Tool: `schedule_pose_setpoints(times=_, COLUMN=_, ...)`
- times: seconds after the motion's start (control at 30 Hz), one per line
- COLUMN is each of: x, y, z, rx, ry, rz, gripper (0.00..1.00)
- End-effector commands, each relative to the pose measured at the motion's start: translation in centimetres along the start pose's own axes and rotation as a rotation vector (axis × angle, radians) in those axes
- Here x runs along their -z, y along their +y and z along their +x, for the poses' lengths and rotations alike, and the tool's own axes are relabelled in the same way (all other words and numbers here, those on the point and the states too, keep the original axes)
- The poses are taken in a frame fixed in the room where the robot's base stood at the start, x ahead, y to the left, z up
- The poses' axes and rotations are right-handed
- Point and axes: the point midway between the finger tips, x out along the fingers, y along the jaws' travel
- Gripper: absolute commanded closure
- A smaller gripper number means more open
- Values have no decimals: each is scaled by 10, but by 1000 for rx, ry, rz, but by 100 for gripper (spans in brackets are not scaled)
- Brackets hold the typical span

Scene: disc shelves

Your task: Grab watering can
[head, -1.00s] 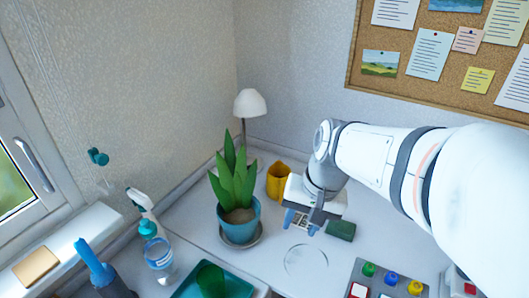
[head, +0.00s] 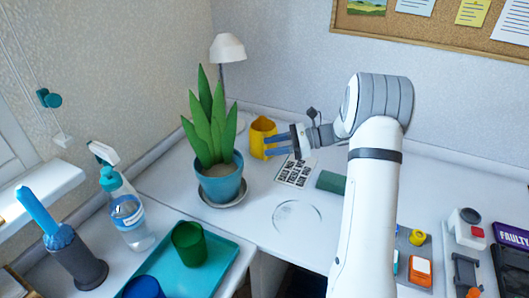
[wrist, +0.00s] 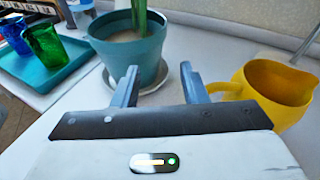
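A yellow can (head: 258,135) with a handle and a lip stands on the white desk near the back wall. It also shows at the right of the wrist view (wrist: 278,85), its handle toward my fingers. My gripper (head: 268,146) is beside it in the head view, fingers pointing left, partly covering it. In the wrist view my gripper (wrist: 158,76) is open with nothing between its fingers. The right finger is close to the can's handle; contact cannot be told. The blue plant pot (wrist: 128,50) is straight ahead of the fingers.
The potted plant stands on a grey saucer (head: 228,203) left of the can. A spray bottle (head: 128,215), a teal tray (head: 215,265) with cups and a lamp (head: 228,48) are nearby. A green block (head: 330,182) and a clear round dish (head: 297,216) lie in front.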

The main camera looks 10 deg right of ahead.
Motion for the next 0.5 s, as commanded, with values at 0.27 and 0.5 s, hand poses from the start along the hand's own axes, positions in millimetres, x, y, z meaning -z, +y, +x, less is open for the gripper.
schedule_pose_setpoints(times=0.27, x=62, y=-40, z=-21, rx=115, ry=-187, rz=140, gripper=61)
schedule_pose_setpoints(times=0.5, x=65, y=-48, z=-12, rx=132, ry=-220, rz=161, gripper=61)
